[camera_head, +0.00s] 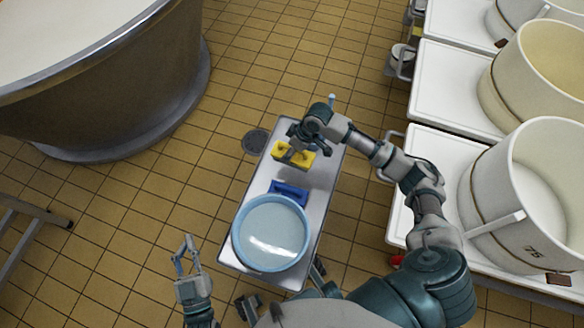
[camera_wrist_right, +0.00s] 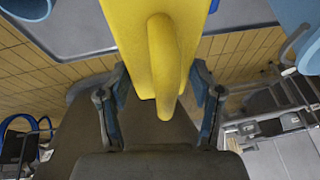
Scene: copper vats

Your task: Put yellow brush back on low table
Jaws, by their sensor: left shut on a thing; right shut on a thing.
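The yellow brush (camera_head: 304,161) is over the far half of the low grey metal table (camera_head: 322,197). My right gripper (camera_head: 296,148) is shut on its handle. In the right wrist view the yellow brush (camera_wrist_right: 142,45) fills the top middle, its handle between the two fingers of the right gripper (camera_wrist_right: 160,95). I cannot tell whether the brush touches the tabletop. My left gripper (camera_head: 187,243) is left of the table's near end, away from the brush; its fingers look close together and I see nothing between them.
A light blue round basin (camera_head: 240,240) stands on the table's near end, with a blue brush (camera_head: 290,192) just beyond it. White carts (camera_head: 445,85) with large cream tubs (camera_head: 533,190) line the right. A large vat (camera_head: 120,105) stands at upper left. The tiled floor between is mostly free.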

